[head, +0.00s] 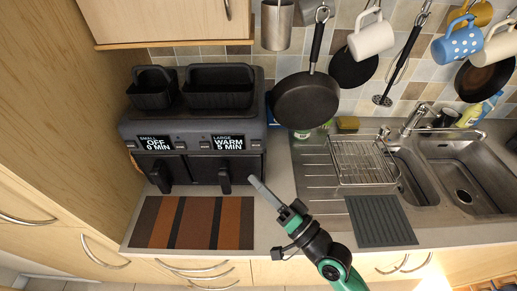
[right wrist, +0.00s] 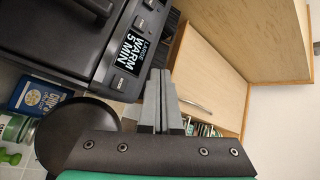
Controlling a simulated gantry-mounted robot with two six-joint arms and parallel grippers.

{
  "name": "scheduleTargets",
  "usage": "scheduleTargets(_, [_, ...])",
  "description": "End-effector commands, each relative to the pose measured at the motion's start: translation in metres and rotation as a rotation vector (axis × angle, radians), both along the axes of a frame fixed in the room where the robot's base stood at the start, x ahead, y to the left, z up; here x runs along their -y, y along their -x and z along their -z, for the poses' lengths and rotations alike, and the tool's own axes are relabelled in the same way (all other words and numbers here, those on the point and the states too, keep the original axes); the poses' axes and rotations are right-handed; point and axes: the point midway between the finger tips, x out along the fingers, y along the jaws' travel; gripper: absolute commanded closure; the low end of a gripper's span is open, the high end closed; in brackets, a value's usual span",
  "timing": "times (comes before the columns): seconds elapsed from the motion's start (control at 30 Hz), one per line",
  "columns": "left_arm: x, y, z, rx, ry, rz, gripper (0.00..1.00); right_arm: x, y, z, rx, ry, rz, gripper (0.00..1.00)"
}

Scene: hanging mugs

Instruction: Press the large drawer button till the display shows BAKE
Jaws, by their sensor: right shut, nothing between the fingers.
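The black air fryer (head: 190,125) stands on the counter at the left. Its large drawer display (head: 228,143) reads LARGE, WARM, 5 MIN; this display also shows in the right wrist view (right wrist: 130,58). The small drawer display (head: 155,143) reads SMALL, OFF, 0 MIN. Small buttons sit beside the displays, one of them just right of the large display (head: 256,144). My right gripper (head: 257,184) is shut and empty, in front of the fryer's right end and below the display, apparently apart from it. It shows shut in the right wrist view (right wrist: 160,80). My left gripper is out of view.
A striped mat (head: 198,222) lies in front of the fryer. A black pan (head: 306,100) hangs to its right. A wire rack (head: 362,160), a grey mat (head: 380,220) and the sink (head: 470,175) lie further right. Mugs and pans hang on the wall.

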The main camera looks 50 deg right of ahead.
Motion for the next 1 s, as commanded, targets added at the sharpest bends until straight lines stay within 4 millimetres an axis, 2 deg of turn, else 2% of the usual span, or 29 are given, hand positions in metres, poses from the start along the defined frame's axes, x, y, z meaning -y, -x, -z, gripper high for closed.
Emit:
scheduleTargets(0.1, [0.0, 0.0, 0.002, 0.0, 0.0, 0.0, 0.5, 0.004, 0.004, 0.011, -0.019, -0.003, 0.012, 1.0])
scheduleTargets(0.53, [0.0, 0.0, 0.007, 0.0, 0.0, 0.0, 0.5, 0.009, 0.0, 0.01, -0.015, -0.002, 0.016, 1.0])
scheduleTargets(1.0, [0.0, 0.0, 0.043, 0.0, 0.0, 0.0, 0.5, 0.054, -0.041, 0.012, -0.014, -0.001, 0.018, 1.0])
